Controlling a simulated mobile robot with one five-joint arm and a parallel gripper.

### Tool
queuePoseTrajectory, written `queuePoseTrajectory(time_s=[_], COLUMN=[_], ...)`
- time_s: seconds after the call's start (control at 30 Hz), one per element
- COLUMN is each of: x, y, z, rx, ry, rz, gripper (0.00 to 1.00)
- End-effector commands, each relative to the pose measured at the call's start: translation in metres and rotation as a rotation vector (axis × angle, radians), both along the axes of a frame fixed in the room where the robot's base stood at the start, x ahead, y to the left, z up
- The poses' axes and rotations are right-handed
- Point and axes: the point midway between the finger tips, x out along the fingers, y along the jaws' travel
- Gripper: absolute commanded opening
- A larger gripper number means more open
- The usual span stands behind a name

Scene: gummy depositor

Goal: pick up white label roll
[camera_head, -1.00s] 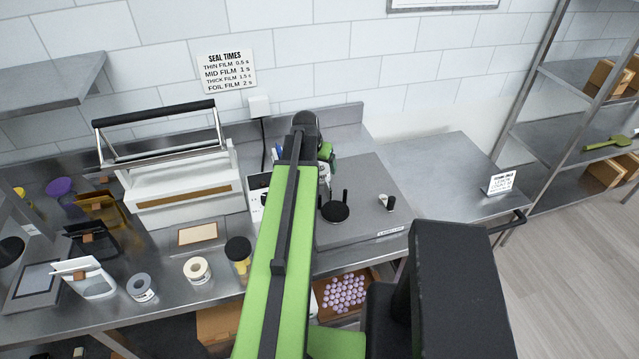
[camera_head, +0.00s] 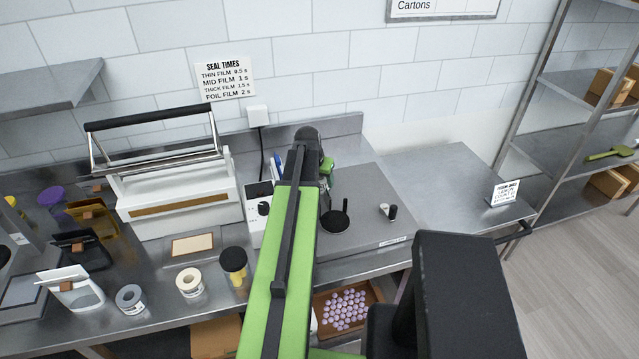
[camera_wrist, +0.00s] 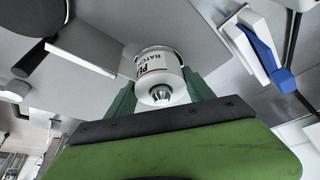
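A cream-white roll (camera_head: 190,282) with an open core stands on the steel counter at the lower left, between a grey roll (camera_head: 130,299) and a black-lidded jar (camera_head: 234,262). My gripper is over the grey machine, well right of the rolls, and mostly hidden behind my arm in the head view. In the wrist view, the green fingers of my gripper (camera_wrist: 160,88) are apart on either side of a white cylinder (camera_wrist: 158,72) with dark lettering and a metal tip. I cannot tell whether they grip it. Neither roll is identifiable in the wrist view.
A white sealer (camera_head: 165,190) with a black handle stands behind the rolls. Pouches, including a white one (camera_head: 77,292), are at the left. The grey machine plate (camera_head: 355,185) carries a black round part (camera_head: 335,220). The right-hand table (camera_head: 440,170) is mostly bare.

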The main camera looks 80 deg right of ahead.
Motion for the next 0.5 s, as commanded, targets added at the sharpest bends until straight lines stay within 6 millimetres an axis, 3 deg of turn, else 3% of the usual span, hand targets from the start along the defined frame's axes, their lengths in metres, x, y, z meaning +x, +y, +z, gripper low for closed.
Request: queuePoseTrajectory(time_s=[0.03,0.37,0.5], x=[-0.0003,0.0000,0.0001], y=[0.0002,0.0004,0.0005], z=[0.0000,-0.0002,-0.0002], rx=[0.000,0.001,0.001], ry=[0.001,0.001,0.001], rz=[0.000,0.001,0.001], gripper=[0.46,0.03,0.00])
